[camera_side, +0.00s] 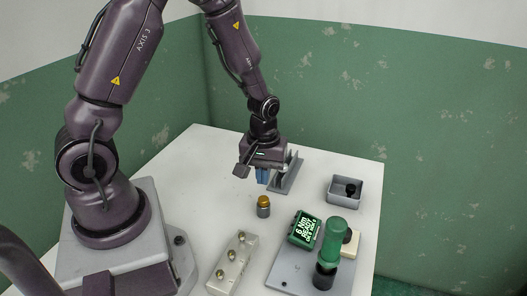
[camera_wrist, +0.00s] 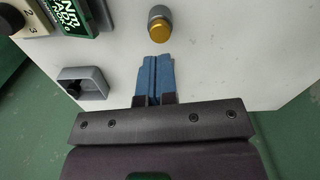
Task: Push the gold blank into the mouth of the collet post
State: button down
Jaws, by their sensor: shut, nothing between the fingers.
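The gold blank (camera_side: 263,199) sits upright at the top of the grey collet post (camera_side: 263,211), which stands on the white table. In the wrist view the gold blank (camera_wrist: 158,30) faces the camera, with part of the grey collet post (camera_wrist: 159,10) beyond it. How deep the blank sits in the mouth is hard to tell. My gripper (camera_side: 262,182) is above the post in the side view, its blue fingers pointing down. In the wrist view my gripper (camera_wrist: 155,58) has its fingers together and empty, a small visible gap from the blank.
A grey rack (camera_side: 287,177) stands behind my gripper. A grey tray (camera_side: 344,197) with a black part is at the right. A green display (camera_side: 304,229) and a green-topped tool (camera_side: 332,238) are on a grey plate. A pale block (camera_side: 230,264) with several round tops is in front.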

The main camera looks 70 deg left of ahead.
aim_at(264, 199)
notch_tip(264, 199, up, 10)
jog(key=s+d+r+m+t, duration=0.2)
jog(key=s+d+r+m, duration=0.1)
jog(key=s+r+m, duration=0.2)
jog(key=s+d+r+m+t, duration=0.3)
jog(key=s+r+m, duration=0.2)
jog(key=r, duration=0.4)
jog(key=shift+s+d+r+m+t, duration=0.3)
jog(key=shift+s+d+r, duration=0.05)
jog(key=shift+s, duration=0.25)
